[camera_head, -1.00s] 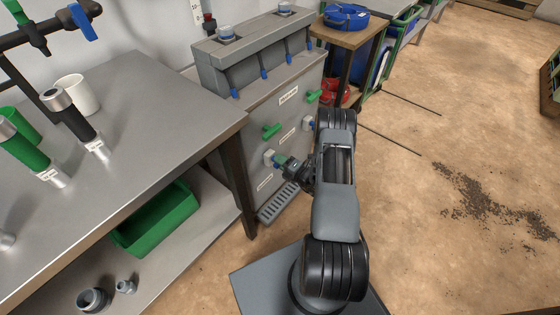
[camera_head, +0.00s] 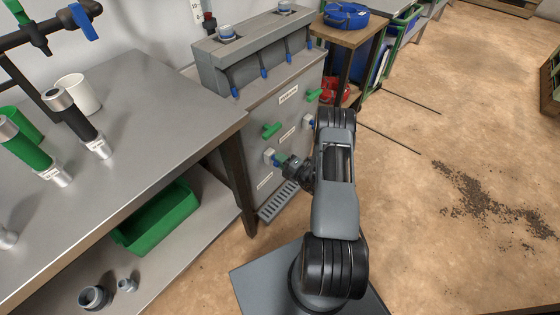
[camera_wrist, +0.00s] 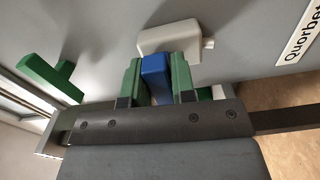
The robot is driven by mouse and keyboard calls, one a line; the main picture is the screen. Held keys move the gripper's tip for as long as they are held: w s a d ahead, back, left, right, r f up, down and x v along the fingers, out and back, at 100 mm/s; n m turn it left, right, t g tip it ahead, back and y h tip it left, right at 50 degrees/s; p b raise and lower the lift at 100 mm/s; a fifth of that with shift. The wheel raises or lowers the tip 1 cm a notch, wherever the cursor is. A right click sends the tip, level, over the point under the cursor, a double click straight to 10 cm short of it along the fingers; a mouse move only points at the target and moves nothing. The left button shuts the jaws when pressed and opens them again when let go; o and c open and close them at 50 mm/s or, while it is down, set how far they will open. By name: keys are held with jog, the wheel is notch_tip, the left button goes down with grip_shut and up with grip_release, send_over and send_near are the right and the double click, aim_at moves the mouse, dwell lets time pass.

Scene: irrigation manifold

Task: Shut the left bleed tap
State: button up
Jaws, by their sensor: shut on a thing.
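The left bleed tap (camera_head: 269,155) is a small pale tap low on the grey cabinet front, below a green lever handle. In the wrist view its pale body (camera_wrist: 170,39) shows above its blue lever (camera_wrist: 156,78). My gripper (camera_wrist: 155,75) has a green finger on each side of the blue lever and is shut on it. In the head view my gripper (camera_head: 283,162) reaches the tap from the right, and the lever is mostly hidden there.
A green lever handle (camera_head: 271,130) sits above the tap; it also shows in the wrist view (camera_wrist: 50,78). Another pale tap (camera_head: 308,121) and green handle (camera_head: 313,95) are to the right. A workbench (camera_head: 150,130) stands left. A floor grate (camera_head: 278,201) lies below.

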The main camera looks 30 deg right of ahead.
jog(key=o, duration=0.9)
jog(key=p+v, duration=0.2)
jog(key=v, duration=1.1)
jog(key=shift+s+d, duration=0.1)
jog(key=shift+s, duration=0.3)
